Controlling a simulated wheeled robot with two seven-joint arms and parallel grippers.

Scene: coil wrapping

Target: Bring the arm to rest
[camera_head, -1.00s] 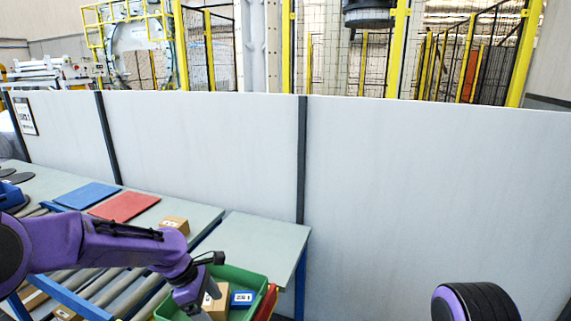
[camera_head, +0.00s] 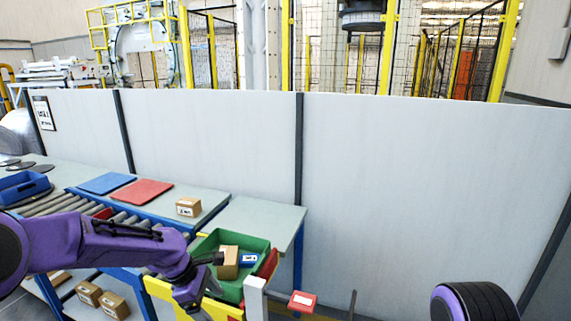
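My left arm comes in from the left, bent at the elbow. My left gripper (camera_head: 203,292) points down at the near left side of a green bin (camera_head: 207,243), which holds a cardboard box (camera_head: 229,263) and a blue labelled box (camera_head: 249,259). The fingers look spread, with nothing visible between them. A gap shows between the gripper and the cardboard box in the picture. Of my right arm only a rounded dark and purple link shows at the lower right; its gripper is out of view.
A grey table (camera_head: 268,217) stands behind the bin, beside a roller conveyor (camera_head: 142,223). A blue mat (camera_head: 106,183), a red mat (camera_head: 141,192) and a small box (camera_head: 188,207) lie on the left worktop. A grey partition (camera_head: 430,190) closes off the back. A red labelled box (camera_head: 302,301) sits right of the bin.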

